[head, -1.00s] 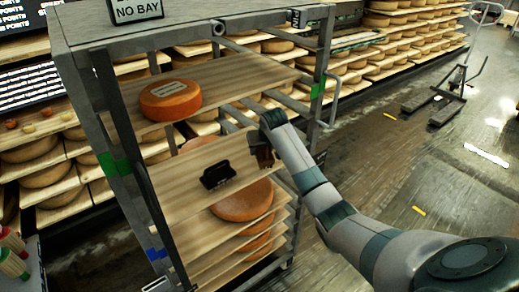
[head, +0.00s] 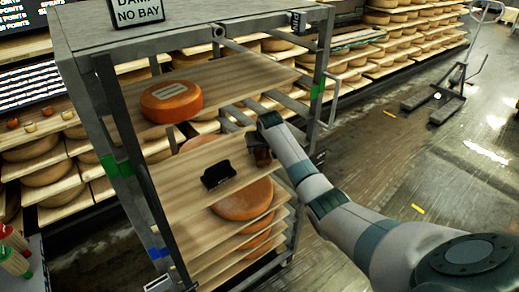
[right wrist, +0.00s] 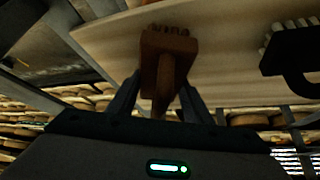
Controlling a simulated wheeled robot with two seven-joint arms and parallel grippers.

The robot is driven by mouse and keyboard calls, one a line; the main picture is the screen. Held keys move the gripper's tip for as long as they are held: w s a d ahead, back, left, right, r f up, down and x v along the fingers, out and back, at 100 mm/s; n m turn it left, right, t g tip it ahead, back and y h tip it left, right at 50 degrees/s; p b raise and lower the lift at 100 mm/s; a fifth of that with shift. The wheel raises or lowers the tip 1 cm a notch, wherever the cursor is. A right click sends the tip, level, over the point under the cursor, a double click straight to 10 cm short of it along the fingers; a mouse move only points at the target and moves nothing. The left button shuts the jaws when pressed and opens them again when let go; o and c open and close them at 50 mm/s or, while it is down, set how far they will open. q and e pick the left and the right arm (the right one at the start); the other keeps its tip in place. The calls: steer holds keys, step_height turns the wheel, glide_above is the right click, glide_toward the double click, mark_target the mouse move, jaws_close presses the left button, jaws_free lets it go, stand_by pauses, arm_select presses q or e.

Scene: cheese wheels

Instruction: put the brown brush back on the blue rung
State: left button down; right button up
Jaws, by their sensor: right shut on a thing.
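My right gripper (right wrist: 160,95) is shut on the handle of the brown brush (right wrist: 168,45), whose bristled head points away from the gripper. In the head view the brush (head: 262,157) shows small and dark at the right edge of a wooden board (head: 170,200) in the rack, and I cannot tell whether it touches the board. A black brush (head: 218,175) lies on that board, left of the gripper; it also shows in the right wrist view (right wrist: 295,58). A blue mark (head: 158,253) is low on the rack's left post. My left gripper is out of view.
The grey metal rack (head: 75,35) holds several boards. An orange cheese wheel (head: 171,101) sits on the board above, and another wheel (head: 243,200) is below. Green marks (head: 115,165) are higher on the posts. Open floor (head: 400,160) lies to the right.

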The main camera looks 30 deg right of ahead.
mark_target(264, 152)
steer(key=shift+f, duration=0.45)
steer(key=shift+f, duration=0.15)
steer(key=o, duration=1)
steer(key=b+v, duration=0.1)
steer(key=v, duration=1.1)
